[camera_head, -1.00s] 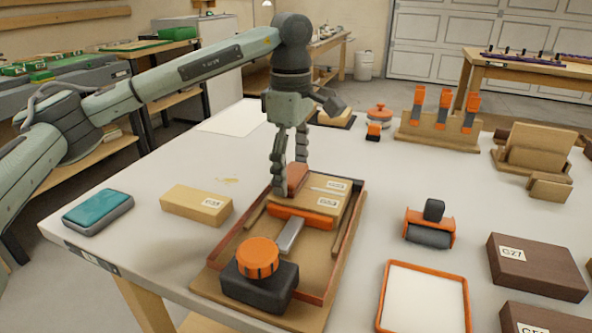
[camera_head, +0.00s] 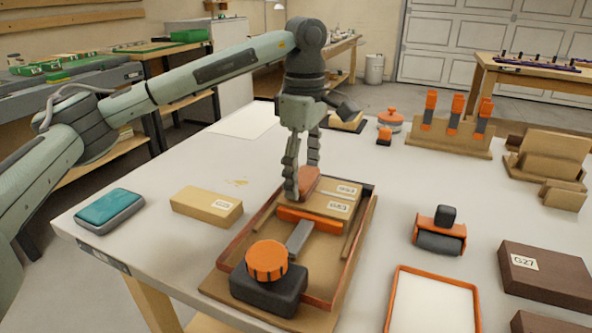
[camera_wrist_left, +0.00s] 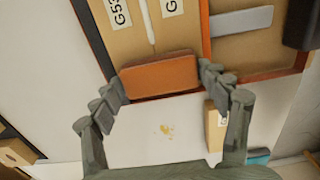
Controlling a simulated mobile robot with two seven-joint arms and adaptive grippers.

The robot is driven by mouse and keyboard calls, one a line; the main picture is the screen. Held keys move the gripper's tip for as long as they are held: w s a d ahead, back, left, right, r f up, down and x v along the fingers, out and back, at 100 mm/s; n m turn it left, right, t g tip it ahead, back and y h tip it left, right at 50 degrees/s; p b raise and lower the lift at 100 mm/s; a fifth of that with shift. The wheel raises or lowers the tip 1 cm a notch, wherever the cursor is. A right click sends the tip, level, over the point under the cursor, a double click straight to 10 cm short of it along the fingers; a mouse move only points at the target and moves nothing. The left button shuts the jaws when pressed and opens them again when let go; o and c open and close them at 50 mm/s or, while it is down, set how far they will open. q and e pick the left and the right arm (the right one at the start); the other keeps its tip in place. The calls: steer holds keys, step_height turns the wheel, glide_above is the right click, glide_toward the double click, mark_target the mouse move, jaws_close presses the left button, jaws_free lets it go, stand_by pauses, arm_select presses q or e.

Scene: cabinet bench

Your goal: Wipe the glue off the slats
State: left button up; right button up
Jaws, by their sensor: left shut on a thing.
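My left gripper (camera_head: 302,180) is shut on a reddish-brown block, likely a wiping pad (camera_head: 312,181), which also shows between both fingers in the left wrist view (camera_wrist_left: 160,74). The pad is at the left edge of two pale wooden slats (camera_head: 330,206), lying side by side in a clamping frame (camera_head: 231,247). I cannot tell whether it touches them. My right gripper is not in view.
An orange-knobbed clamp (camera_head: 267,261) stands at the frame's near end. A labelled wood block (camera_head: 206,207) and a teal-topped pad (camera_head: 110,211) lie left. A roller (camera_head: 439,238), an orange-rimmed tray (camera_head: 433,307) and a dark block (camera_head: 545,277) lie right. Yellowish spots mark the table (camera_head: 237,182).

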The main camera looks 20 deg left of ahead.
mark_target(348, 199)
arm_select(q)
steer(key=shift+d, duration=2.35)
steer(key=shift+d, duration=0.1)
steer(key=shift+d+p, duration=0.3)
steer(key=shift+d, duration=1.65)
steer(key=shift+a+b, duration=0.55)
steer(key=shift+a, duration=2.7)
steer(key=shift+a, duration=0.1)
steer(key=shift+a, duration=2.05)
steer(key=shift+d, duration=0.2)
